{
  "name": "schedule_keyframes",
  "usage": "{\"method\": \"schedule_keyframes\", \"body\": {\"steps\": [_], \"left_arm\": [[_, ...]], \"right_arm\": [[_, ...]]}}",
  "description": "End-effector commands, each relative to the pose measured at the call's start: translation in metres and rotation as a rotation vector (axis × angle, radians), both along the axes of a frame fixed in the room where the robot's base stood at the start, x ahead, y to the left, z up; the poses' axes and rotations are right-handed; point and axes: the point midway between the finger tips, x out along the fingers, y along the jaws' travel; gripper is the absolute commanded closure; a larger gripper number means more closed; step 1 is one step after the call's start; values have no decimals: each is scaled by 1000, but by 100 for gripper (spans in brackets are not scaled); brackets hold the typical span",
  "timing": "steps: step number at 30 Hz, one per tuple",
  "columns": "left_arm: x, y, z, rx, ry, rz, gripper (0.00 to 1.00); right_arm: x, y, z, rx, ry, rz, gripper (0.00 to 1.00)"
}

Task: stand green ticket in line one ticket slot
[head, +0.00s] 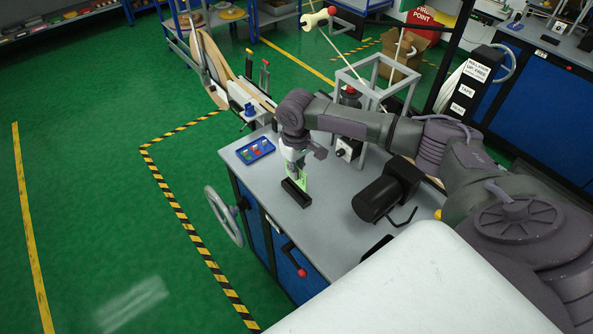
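The green ticket (306,177) is a thin pale-green piece. It stands roughly upright at the black slotted block (297,193) on the grey bench top, its lower edge at or in the block. I cannot tell how deep it sits. My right gripper (294,172) points down just over the block, with its fingers at the ticket's left side in the picture. The fingertips are small and partly hidden, so I cannot tell whether they grip the ticket. My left gripper is not in view.
A blue tray (255,150) with small coloured pieces lies left of the block. A grey frame (377,75) is behind. A handwheel (224,216) and a red-knobbed lever (292,259) are on the bench front.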

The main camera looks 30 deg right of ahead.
Motion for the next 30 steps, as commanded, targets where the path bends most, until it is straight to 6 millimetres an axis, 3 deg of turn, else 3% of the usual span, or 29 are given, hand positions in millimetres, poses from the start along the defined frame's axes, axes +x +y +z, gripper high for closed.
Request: {"method": "schedule_keyframes", "body": {"steps": [7,21,30], "left_arm": [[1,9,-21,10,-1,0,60],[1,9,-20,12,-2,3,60],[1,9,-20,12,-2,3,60]], "right_arm": [[0,0,-17,-1,1,0,100],[0,0,-43,1,0,-1,100],[0,0,-46,1,0,-1,100]]}}
